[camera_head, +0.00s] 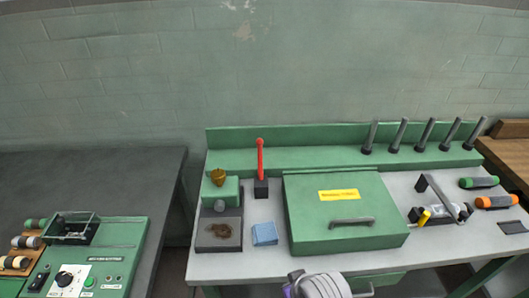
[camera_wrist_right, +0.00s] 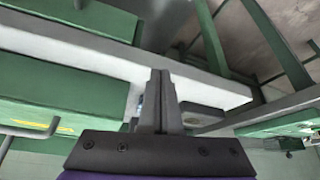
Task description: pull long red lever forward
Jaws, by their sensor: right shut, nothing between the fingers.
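The long red lever (camera_head: 260,157) stands upright in a small black base (camera_head: 261,189) at the back left of the white-topped workbench, in front of the green back rail. It is not identifiable in the right wrist view. My right gripper (camera_wrist_right: 160,75) shows in the right wrist view with its two dark fingers together and nothing between them. In the head view only a grey part of my arm shows at the bottom edge, well in front of the lever and apart from it. My left gripper is not in view.
A green lidded box (camera_head: 300,236) stands right of the lever. A green block with a brass knob (camera_head: 218,176) stands left of it. A blue cloth (camera_head: 265,233) lies in front. Several grey posts (camera_head: 404,135) and screwdrivers (camera_head: 497,202) are at the right. A control panel (camera_head: 104,254) is at the left.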

